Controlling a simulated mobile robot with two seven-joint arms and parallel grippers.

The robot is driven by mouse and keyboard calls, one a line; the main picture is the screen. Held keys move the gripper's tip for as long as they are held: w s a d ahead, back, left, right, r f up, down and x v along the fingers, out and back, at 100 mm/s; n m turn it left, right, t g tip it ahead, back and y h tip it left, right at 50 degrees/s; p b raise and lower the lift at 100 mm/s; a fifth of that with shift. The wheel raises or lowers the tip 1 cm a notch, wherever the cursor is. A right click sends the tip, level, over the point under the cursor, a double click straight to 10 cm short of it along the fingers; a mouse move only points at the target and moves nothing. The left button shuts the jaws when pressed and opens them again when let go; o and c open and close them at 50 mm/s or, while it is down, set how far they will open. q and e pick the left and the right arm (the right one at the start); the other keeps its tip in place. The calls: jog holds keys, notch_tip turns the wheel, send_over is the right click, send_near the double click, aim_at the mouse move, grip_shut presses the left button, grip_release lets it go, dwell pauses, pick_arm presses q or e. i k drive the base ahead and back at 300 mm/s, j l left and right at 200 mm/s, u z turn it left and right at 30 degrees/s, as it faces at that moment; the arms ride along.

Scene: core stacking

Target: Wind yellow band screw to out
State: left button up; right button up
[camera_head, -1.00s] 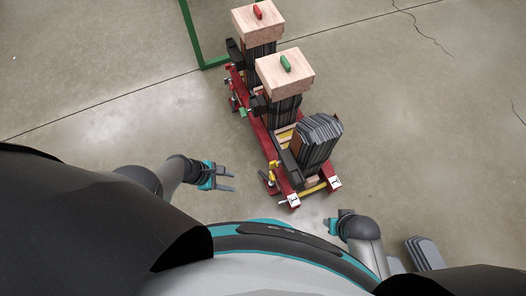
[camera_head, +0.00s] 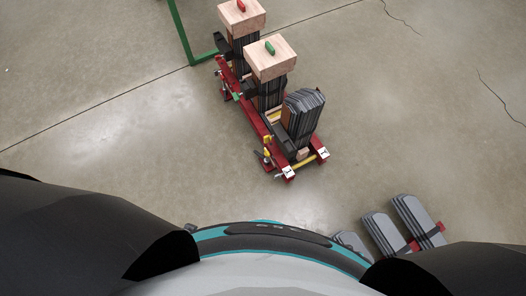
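A red core-stacking stand (camera_head: 249,118) stands on the floor at upper centre. At its near end is a yellow part (camera_head: 267,143) on the left side, likely the yellow band screw. It is small in this view and I cannot tell how far it is wound. A yellow bar (camera_head: 302,163) crosses the stand's near end. A stack of grey core plates (camera_head: 303,116) leans upright there. Neither of my grippers shows in the current view, and my body fills the bottom edge.
Two farther stacks carry wooden blocks, one with a green handle (camera_head: 269,47) and one with a red handle (camera_head: 241,6). Grey plates (camera_head: 381,234) on a red support lie at lower right. A green frame (camera_head: 181,32) stands at upper left. Floor left of the stand is clear.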

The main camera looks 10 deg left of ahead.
aim_at(267, 138)
jog(key=k+z, duration=0.1)
jog(key=z, duration=0.6)
jog(key=k+l+z, duration=0.1)
jog(key=z, duration=1.95)
jog(key=k+j+z, duration=0.1)
jog(key=z, duration=0.35)
jog(key=k+j+z, duration=0.1)
jog(key=z, duration=0.35)
jog(key=k+j+z, duration=0.1)
jog(key=z, duration=0.4)
jog(key=k+j, duration=0.25)
jog(key=k, duration=0.2)
jog(key=k+j, duration=0.25)
jog(key=k, duration=0.2)
jog(key=k+j, duration=0.25)
jog(key=k, duration=0.2)
jog(key=k+j, duration=0.25)
jog(key=k, duration=0.2)
jog(key=k+j, duration=0.25)
jog(key=k, duration=0.2)
